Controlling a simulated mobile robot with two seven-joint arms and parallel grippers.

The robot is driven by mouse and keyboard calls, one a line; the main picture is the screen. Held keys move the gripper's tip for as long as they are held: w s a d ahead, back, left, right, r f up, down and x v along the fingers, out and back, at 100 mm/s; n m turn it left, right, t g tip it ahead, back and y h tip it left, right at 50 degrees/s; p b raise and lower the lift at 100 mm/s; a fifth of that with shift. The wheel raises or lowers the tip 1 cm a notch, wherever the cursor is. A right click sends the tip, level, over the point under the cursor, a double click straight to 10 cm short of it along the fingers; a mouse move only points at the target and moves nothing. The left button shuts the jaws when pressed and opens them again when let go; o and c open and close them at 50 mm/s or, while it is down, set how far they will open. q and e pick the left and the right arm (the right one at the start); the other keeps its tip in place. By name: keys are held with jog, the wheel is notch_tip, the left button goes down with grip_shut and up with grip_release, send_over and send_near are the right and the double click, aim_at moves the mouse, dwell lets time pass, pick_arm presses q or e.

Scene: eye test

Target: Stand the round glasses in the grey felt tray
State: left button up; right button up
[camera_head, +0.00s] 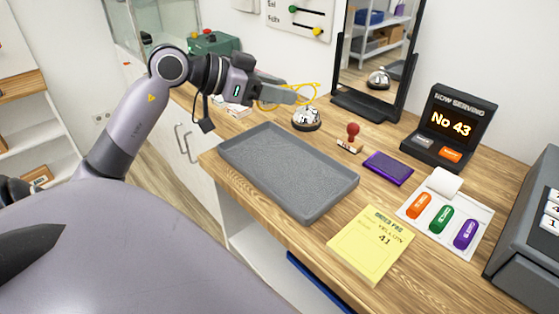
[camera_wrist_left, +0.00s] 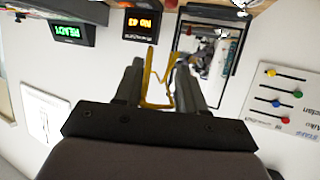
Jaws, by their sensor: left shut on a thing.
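A pair of glasses with a thin yellow frame (camera_head: 312,86) is held up in the air by my left gripper (camera_head: 300,95). The gripper is shut on the frame, and its fingers hide part of it, so the lens shape is hard to tell. In the left wrist view, the yellow frame (camera_wrist_left: 148,85) sits between the two fingers of the left gripper (camera_wrist_left: 158,66). The grey felt tray (camera_head: 285,165) lies empty on the wooden counter, below and in front of the gripper.
A call bell (camera_head: 307,119) stands just below the gripper, behind the tray. A stamp (camera_head: 352,136), a purple ink pad (camera_head: 388,168) and a yellow order pad (camera_head: 371,245) lie right of the tray. A mirror (camera_head: 378,45) and a number display (camera_head: 452,130) stand behind.

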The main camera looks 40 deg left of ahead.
pick_arm(q)
jog(key=b, duration=0.2)
send_over(277, 169)
notch_tip(277, 169, down, 12)
jog(key=shift+w+r, duration=0.15)
jog(key=shift+r, duration=0.1)
notch_tip(277, 169, down, 4)
jog(key=shift+f, duration=0.1)
jog(key=o, duration=1)
jog(key=v, duration=1.2)
